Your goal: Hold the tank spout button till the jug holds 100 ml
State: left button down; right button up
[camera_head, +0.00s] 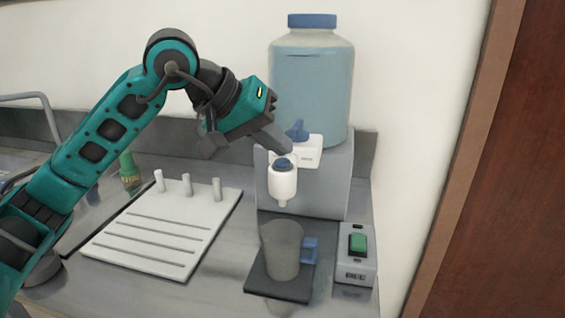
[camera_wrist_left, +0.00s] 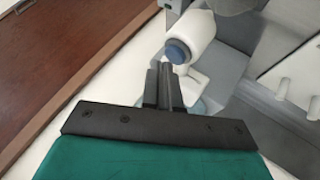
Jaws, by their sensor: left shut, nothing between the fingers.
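The tank (camera_head: 310,95) is a clear bottle of bluish liquid with a blue lid, on a grey stand. Its white spout (camera_head: 283,184) has a blue button (camera_head: 284,163) on top. The button also shows in the left wrist view (camera_wrist_left: 178,51). My left gripper (camera_head: 287,149) is shut and empty, its fingertips just above the button; I cannot tell whether they touch. The greyish jug (camera_head: 281,252) with a blue handle stands upright below the spout. No stream shows under the spout, and the jug's liquid level cannot be read.
The jug stands on a dark flat pad (camera_head: 262,283). A grey box with a green switch (camera_head: 357,243) is to its right. A white rack (camera_head: 160,228) with several pegs lies to the left, a green bottle (camera_head: 129,172) behind it. A wall and brown door frame bound the right.

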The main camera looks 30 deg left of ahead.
aim_at(276, 161)
pick_arm(q)
jog(key=shift+f+b, duration=0.5)
jog(key=shift+b, duration=0.05)
dwell(0.5)
dwell(4.7)
jog(key=shift+r+p, duration=0.7)
jog(key=shift+r, duration=0.25)
jog(key=shift+r, duration=0.1)
notch_tip(276, 161, up, 5)
jog(key=p, duration=0.4)
